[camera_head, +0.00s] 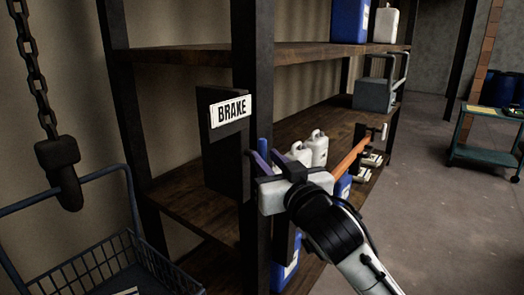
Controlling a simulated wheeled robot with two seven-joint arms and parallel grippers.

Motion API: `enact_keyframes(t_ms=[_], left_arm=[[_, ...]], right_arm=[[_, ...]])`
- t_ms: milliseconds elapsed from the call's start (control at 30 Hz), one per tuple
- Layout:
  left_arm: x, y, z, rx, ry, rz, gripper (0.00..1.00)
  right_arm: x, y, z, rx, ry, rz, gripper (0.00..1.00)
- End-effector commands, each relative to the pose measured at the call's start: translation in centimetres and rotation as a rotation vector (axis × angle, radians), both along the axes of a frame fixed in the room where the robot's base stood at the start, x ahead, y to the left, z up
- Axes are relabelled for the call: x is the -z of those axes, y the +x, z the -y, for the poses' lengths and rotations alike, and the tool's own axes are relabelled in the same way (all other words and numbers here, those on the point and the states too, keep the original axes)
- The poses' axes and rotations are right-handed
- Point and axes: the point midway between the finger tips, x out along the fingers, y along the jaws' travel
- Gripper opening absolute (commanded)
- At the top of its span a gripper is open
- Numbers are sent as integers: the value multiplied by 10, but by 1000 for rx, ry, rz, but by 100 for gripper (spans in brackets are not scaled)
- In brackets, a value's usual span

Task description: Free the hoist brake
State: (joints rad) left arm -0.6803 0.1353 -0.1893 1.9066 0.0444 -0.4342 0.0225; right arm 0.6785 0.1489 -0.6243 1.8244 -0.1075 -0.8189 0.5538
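A dark box with a white plate reading BRAKE (230,111) is fixed at a dark rack post, left of centre. No lever on this box can be made out. My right gripper (268,161) is just right of and below the box, in front of the post and shelf. My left gripper is not in view.
A chain with a dark hook (62,172) hangs at the left above a wire basket cart (95,268). A teal cart (486,139) stands at the right. The floor between is clear.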

Motion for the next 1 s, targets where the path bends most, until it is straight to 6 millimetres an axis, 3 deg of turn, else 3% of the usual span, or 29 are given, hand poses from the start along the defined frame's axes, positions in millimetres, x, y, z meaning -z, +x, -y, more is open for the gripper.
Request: enact_keyframes(t_ms=[233, 633, 800, 1000], left_arm=[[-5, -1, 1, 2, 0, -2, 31], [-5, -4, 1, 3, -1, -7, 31], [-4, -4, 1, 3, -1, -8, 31], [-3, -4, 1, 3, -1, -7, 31]], right_arm=[[-1, 28, -10, 1, -1, 0, 25], [0, 34, -13, 0, 0, 1, 25], [0, 34, -13, 0, 0, 1, 0], [1, 34, -12, 0, -4, 6, 0]])
